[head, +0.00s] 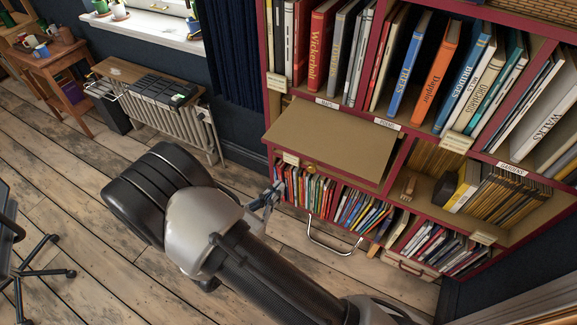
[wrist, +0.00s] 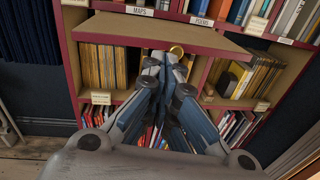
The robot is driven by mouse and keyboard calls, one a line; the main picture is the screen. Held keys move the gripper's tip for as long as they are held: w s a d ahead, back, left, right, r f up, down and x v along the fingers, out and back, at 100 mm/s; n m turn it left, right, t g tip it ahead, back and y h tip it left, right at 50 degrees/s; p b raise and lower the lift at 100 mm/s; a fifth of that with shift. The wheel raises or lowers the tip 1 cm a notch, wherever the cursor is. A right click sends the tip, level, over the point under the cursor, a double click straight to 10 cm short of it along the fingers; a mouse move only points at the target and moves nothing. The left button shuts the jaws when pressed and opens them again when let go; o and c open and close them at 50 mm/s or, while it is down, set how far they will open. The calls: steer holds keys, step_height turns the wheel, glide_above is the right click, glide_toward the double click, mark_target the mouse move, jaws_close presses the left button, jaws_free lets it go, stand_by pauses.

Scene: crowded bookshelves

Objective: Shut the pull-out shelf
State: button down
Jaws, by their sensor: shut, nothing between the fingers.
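The pull-out shelf (head: 335,138) is a flat, bare tan board with a dark red front edge. It sticks out of the red bookcase below the upper row of books. In the wrist view the shelf (wrist: 150,27) spans the top, with a brass ring or knob (wrist: 177,50) at its front edge. My gripper (head: 277,187) is shut and empty, near the shelf's left front corner in the head view. In the wrist view my gripper's fingertips (wrist: 165,60) are just below the front edge, beside the brass knob. I cannot tell whether they touch it.
Below the shelf, thin colourful books (head: 345,208) fill a low bin with a chrome handle (head: 335,250). A cubby to the right holds a brush (head: 409,186) and folders. A radiator (head: 175,125) stands at left. Wooden floor (head: 60,200) is open there.

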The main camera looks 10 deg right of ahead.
steer(key=w+d+f+n+t+b, duration=0.1)
steer(key=w+d, duration=0.2)
steer(key=w, duration=0.2)
steer(key=w+d+f+n+y+b, duration=0.1)
steer(key=w+d, duration=0.1)
steer(key=w, duration=0.4)
steer(key=shift+d+f+t+b, duration=0.3)
steer(key=shift+d+t+b, duration=0.1)
